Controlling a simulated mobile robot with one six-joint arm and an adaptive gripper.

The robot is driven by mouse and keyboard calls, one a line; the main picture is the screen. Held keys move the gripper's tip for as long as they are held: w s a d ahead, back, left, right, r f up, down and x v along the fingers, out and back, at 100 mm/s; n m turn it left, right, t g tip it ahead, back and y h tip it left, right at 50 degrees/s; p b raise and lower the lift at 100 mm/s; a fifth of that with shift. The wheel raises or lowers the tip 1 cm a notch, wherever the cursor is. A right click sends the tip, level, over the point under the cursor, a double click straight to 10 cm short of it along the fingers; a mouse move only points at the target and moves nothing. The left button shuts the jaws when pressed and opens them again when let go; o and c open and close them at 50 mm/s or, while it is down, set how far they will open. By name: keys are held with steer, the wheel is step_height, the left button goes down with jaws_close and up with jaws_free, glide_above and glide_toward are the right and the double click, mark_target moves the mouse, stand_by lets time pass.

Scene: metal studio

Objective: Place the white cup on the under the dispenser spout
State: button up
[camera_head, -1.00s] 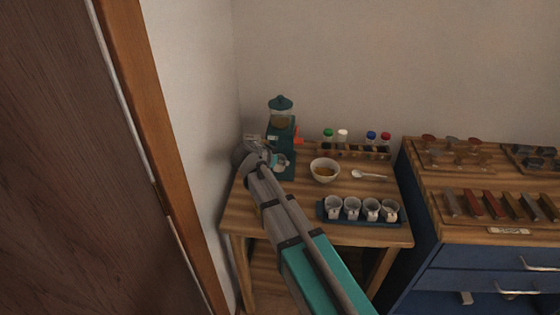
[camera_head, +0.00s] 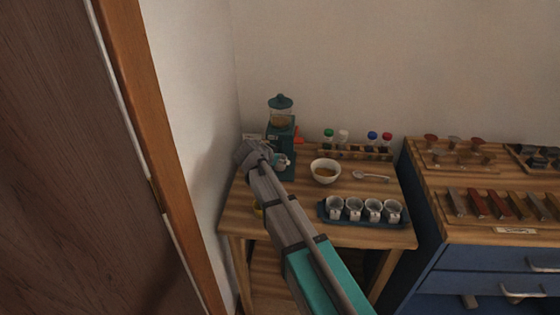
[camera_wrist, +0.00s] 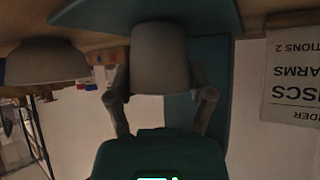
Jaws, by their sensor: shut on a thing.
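The teal dispenser (camera_head: 281,130), with a clear hopper on top, stands at the back left of the wooden table. My gripper (camera_wrist: 160,78) is shut on the white cup (camera_wrist: 160,55), one finger on each side. In the head view my gripper (camera_head: 268,157) is in front of the dispenser's lower part, with a bit of the cup (camera_head: 283,161) showing. My wrist hides the rest. The spout is not clear.
A white bowl (camera_head: 325,171) stands right of the dispenser, with a spoon (camera_head: 371,177) beyond it. A blue tray (camera_head: 362,222) with several cups lies at the front. A rack of bottles (camera_head: 358,152) stands behind. A wall is close on the left.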

steer(key=shift+f, duration=0.2)
steer(key=o, duration=0.9)
steer(key=shift+c, duration=0.2)
steer(key=shift+r, duration=0.2)
steer(key=shift+r, duration=0.1)
steer(key=p+v, duration=0.7)
steer(key=v, duration=0.5)
